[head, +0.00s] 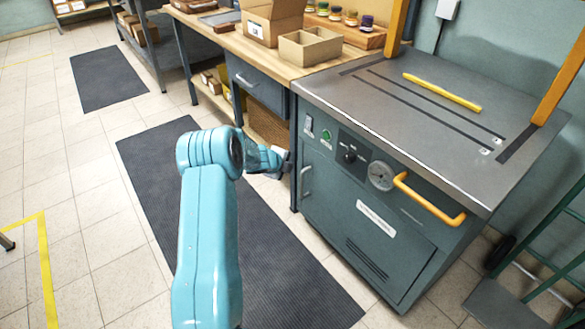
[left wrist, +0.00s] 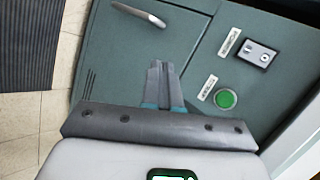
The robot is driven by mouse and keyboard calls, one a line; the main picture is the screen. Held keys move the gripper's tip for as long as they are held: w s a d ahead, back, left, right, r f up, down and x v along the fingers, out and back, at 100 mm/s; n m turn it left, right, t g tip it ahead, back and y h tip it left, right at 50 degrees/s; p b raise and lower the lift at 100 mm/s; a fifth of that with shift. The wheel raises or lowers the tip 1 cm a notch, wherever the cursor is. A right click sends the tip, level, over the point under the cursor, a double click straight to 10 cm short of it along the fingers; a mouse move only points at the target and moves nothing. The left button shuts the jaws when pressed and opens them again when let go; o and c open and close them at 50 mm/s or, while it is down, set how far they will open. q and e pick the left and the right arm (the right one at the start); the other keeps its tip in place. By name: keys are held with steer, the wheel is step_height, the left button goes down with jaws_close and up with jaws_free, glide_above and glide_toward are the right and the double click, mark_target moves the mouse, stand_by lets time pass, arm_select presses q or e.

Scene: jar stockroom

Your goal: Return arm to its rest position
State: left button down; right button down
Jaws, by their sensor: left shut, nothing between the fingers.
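My teal left arm rises from the bottom of the head view and bends right at its wrist. My left gripper (head: 284,160) is by the left edge of the green-grey machine cabinet (head: 350,258), and its fingertips are hard to make out there. In the left wrist view its two fingers (left wrist: 163,66) are together and empty, in front of the cabinet front. I cannot tell whether they touch it. My right gripper is in neither view.
A yellow bar (head: 442,92) lies on top. A wooden workbench (head: 262,62) with boxes stands behind. A dark floor mat (head: 270,270) lies under my arm.

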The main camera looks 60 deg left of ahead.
arm_select(q)
steer(key=s+r, duration=0.3)
steer(key=w+d+f+m+h, duration=0.2)
steer(key=w+d+h, duration=0.1)
steer(key=w+d, duration=0.75)
steer(key=s+d+f+n+g+h, duration=0.15)
steer(key=d+f, duration=0.25)
steer(key=d, duration=1)
steer(key=s+d+f+h, duration=0.1)
steer(key=d+f+h, duration=0.25)
steer(key=d, duration=1.05)
steer(key=s+d+f+n+g+h, duration=0.1)
steer(key=s+d+f+n+g, duration=0.25)
steer(key=s+d, duration=0.55)
steer(key=s+d+f+n+g+y, duration=0.1)
steer(key=s+d+n+g, duration=0.15)
steer(key=s+n, duration=0.45)
steer(key=s+d+f+n+g, duration=0.1)
steer(key=s+d+n, duration=0.35)
steer(key=s, duration=0.35)
step_height(320, 180, up, 16)
steer(key=p, duration=1.7)
steer(key=shift+a, duration=0.35)
steer(key=shift+w+f+n, duration=0.15)
steer(key=shift+n, duration=0.1)
